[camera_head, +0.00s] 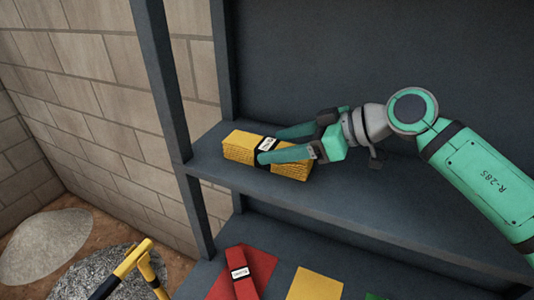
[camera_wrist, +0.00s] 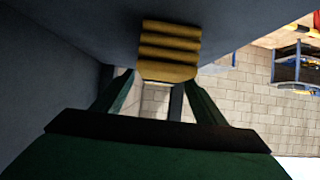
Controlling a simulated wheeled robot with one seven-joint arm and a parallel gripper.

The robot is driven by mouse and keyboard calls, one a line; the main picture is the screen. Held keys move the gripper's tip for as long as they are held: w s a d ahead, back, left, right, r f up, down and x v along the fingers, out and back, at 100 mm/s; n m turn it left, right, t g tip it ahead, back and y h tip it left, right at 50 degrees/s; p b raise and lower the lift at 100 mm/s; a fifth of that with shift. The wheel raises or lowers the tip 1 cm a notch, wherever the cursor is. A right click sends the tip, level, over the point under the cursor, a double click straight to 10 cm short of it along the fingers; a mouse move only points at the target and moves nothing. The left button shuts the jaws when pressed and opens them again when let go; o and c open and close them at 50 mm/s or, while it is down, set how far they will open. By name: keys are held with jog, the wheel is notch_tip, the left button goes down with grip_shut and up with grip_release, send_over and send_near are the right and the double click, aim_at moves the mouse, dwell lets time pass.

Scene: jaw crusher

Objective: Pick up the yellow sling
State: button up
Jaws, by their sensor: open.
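The yellow sling (camera_head: 240,146) is a folded, ribbed yellow bundle with a dark band and pale label around its middle. It lies on the upper shelf near the left post in the head view. It also shows in the wrist view (camera_wrist: 168,50), at the top centre. My gripper (camera_head: 266,146) is open. Its two green fingers reach in from the right, and their tips are at the middle of the sling, near the band. The near finger covers part of the sling. I cannot tell whether the fingers touch it.
The grey shelf (camera_head: 370,205) is bare to the right of the sling. A post (camera_head: 163,80) stands just left. Below, a lower shelf holds a red bundle (camera_head: 242,277) on a red mat and a yellow mat (camera_head: 315,284). Gravel piles (camera_head: 45,245) lie on the floor at left.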

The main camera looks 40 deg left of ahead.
aim_at(271, 145)
jog(key=shift+x, duration=1.75)
jog(key=shift+r, duration=0.2)
jog(key=c, duration=1.5)
